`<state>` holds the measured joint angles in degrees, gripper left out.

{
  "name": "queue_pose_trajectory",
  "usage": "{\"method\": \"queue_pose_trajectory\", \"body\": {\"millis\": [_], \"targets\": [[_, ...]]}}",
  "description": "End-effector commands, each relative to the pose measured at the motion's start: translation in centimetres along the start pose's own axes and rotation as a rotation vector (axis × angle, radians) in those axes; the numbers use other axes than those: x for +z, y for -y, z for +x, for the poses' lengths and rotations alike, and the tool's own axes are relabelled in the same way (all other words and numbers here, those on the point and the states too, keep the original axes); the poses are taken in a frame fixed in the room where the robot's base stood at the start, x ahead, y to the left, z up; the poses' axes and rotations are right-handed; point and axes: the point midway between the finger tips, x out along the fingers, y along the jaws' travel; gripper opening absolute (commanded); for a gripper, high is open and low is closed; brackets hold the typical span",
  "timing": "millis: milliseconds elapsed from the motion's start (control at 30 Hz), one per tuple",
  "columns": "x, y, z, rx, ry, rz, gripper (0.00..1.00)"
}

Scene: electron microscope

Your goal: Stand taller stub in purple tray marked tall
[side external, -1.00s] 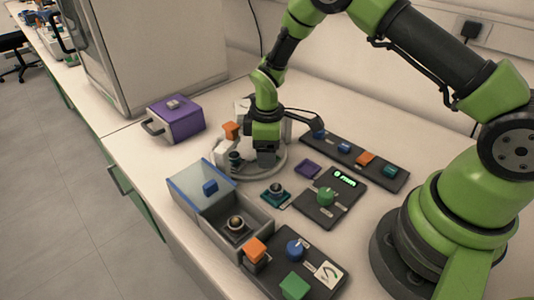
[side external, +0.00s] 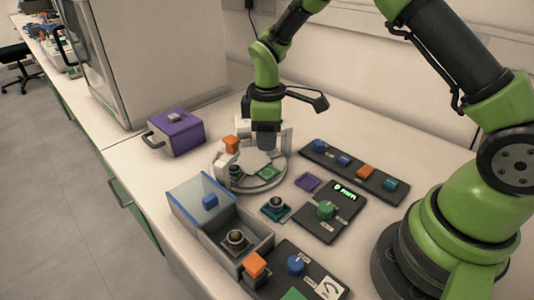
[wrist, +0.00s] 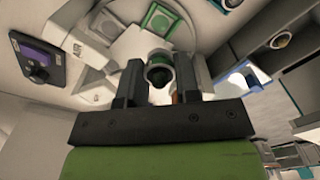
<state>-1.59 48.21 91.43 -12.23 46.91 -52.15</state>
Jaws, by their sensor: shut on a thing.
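My gripper (side external: 267,143) is shut on a stub above the round white stage. In the wrist view the stub (wrist: 160,72) is a dark-rimmed round piece between the two fingers; in the side view the fingers largely hide it. A small flat purple tray (side external: 308,182) lies empty on the bench, right of the stage; its marking is too small to read. Another stub stands on a teal tray (side external: 275,208) just in front of it. One more dark stub (side external: 236,170) sits at the stage's left edge.
The round stage (side external: 262,184) carries a green square (side external: 268,173) and an orange block (side external: 231,145). A grey bin (side external: 207,228) with a stub inside, a dial panel (side external: 328,212), a button strip (side external: 355,165) and a purple box (side external: 178,135) surround it.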

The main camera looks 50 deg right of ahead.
Motion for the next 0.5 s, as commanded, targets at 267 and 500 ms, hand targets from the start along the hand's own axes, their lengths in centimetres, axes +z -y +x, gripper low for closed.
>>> {"method": "queue_pose_trajectory", "body": {"millis": [267,500], "targets": [[2.8,-0.1,-1.2,-0.004,0.006,0.000,0.08],[7.9,0.6,0.9,-0.004,0.004,0.002,0.08]]}}
